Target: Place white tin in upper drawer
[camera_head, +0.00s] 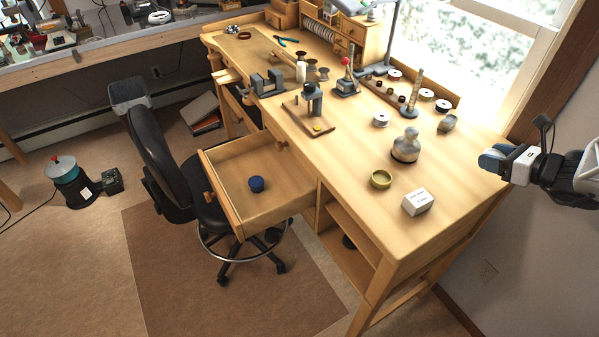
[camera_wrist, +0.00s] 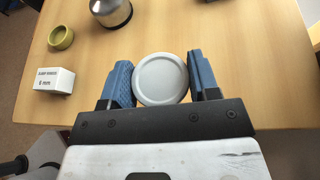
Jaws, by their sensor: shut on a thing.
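The white tin (camera_wrist: 161,78) is round with a pale lid. In the wrist view it sits between the blue finger pads of my gripper (camera_wrist: 162,82), which is shut on it. In the head view my gripper (camera_head: 491,160) is at the right, beside the desk's right end and near the window; I cannot make out the tin clearly there. The upper drawer (camera_head: 285,190) is pulled out from the desk's front, left of centre. A small dark blue round container (camera_head: 257,184) lies inside it, with bare drawer floor around it. My gripper is far from the drawer.
A white box (camera_head: 417,202), an olive-yellow bowl (camera_head: 381,179) and a metal pot-like object (camera_head: 405,148) stand on the desk between my gripper and the drawer. Spools and tools crowd the back of the desk (camera_head: 345,205). A black chair (camera_head: 160,150) stands left of the drawer.

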